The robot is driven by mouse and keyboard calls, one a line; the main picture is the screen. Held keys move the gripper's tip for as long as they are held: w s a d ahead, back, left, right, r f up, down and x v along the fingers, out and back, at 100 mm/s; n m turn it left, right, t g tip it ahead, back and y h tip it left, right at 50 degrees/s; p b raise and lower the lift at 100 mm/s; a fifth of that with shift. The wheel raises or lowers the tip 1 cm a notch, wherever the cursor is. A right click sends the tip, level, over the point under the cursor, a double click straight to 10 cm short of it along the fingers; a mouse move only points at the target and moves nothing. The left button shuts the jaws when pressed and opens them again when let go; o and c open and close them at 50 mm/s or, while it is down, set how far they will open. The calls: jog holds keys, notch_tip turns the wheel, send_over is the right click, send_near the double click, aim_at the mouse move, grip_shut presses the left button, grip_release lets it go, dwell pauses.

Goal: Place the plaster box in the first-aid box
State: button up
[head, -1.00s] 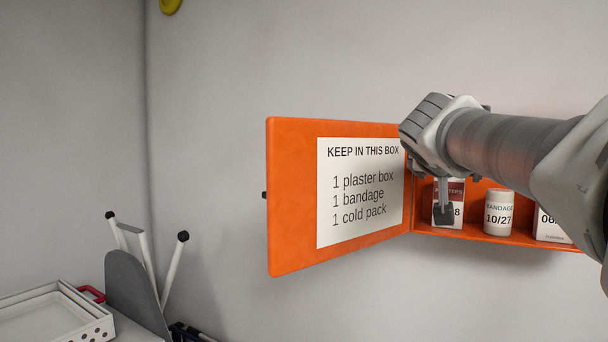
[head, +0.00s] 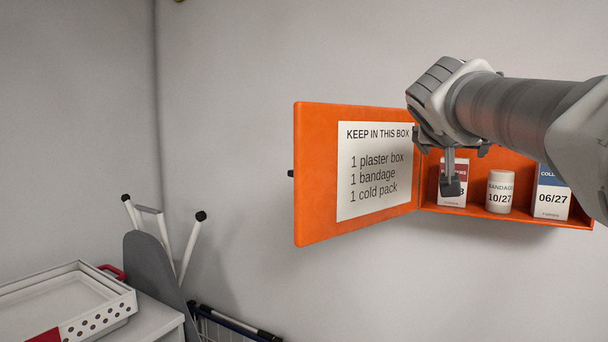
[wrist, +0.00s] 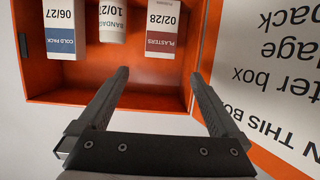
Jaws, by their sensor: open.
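The orange first-aid box (head: 470,211) hangs open on the wall, its door swung out to the left. The white and dark-red plaster box (head: 459,197) stands upright inside it, at the door end. In the wrist view, which is upside down, the plaster box (wrist: 163,28) reads "PLASTERS 02/28". My gripper (head: 451,187) is open and empty, and hides part of the plaster box in the head view. In the wrist view the fingers of my gripper (wrist: 159,75) are spread apart, with the plaster box beyond their tips, not held.
A white bandage pot (head: 499,192) and a cold pack box (head: 552,197) stand in a row beside the plaster box. The open door (head: 318,170) carries a contents list (head: 375,172). A white tray (head: 95,317) and an ironing board (head: 150,265) are at lower left.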

jog(key=s+a+f+n+g+y, duration=0.2)
jog(key=s+a+f, duration=0.3)
jog(key=s+f, duration=0.3)
jog(key=s+a+f+n+g+y, duration=0.2)
jog(key=s+a+f, duration=0.3)
jog(key=f, duration=0.8)
jog(key=s+a+f+n+g+y, duration=0.2)
jog(key=s+a+f+y, duration=0.2)
jog(key=s+f, duration=0.7)
jog(key=shift+a+f+n+g, duration=0.2)
jog(key=shift+a+n+g, duration=0.1)
jog(key=shift+a+n, duration=0.15)
